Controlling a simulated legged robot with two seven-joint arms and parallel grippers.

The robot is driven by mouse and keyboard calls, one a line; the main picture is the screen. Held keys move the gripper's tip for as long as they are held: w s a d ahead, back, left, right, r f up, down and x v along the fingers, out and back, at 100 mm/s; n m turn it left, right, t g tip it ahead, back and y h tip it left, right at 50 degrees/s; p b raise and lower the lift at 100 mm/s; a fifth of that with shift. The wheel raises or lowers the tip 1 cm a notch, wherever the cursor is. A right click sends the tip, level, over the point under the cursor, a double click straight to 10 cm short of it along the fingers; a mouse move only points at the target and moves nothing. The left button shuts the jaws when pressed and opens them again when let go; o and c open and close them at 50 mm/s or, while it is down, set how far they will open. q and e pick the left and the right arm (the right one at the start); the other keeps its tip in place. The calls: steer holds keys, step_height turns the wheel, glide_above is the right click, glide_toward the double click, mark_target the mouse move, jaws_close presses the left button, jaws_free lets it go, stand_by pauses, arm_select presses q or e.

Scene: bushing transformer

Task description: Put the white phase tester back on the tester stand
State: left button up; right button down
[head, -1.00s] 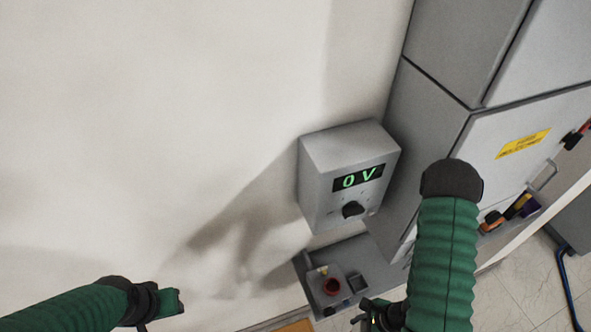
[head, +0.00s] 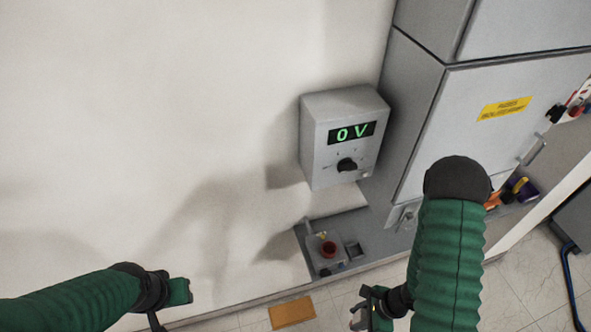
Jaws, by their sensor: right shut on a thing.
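My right gripper (head: 368,308) is low in the head view, left of my green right forearm. It is shut on a small pale thing, mostly hidden by the gripper, which I take to be the white phase tester (head: 356,318). On a grey ledge (head: 378,238) above it sit a small grey box with a red ring (head: 327,254) and a dark square holder (head: 353,250). I cannot tell which of these is the tester stand. The gripper is apart from both. My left gripper (head: 177,296) is at the lower left, near the wall; its jaw opening is unclear.
A grey meter box (head: 342,137) reading 0 V hangs on the wall above the ledge. A tall grey cabinet (head: 490,150) with a yellow label stands to the right. Orange and dark items (head: 517,190) lie at its foot. An ochre plate (head: 291,313) lies on the floor.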

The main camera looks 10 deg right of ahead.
steer(key=w+a+f+n+g+h+b, duration=0.1)
steer(key=w+a+f+n+g+b, duration=0.2)
steer(key=w+n+b, duration=0.4)
steer(key=w+a+f+n+g+h+b, duration=0.1)
steer(key=w+a+f+n+g+b, duration=0.15)
steer(key=w+a+n+b, duration=0.4)
steer(key=w+d+n+h+b, duration=0.2)
steer(key=d+n+b, duration=0.4)
steer(key=n+b, duration=0.2)
steer(key=shift+w+d+r, duration=0.15)
steer(key=shift+w+r, duration=0.25)
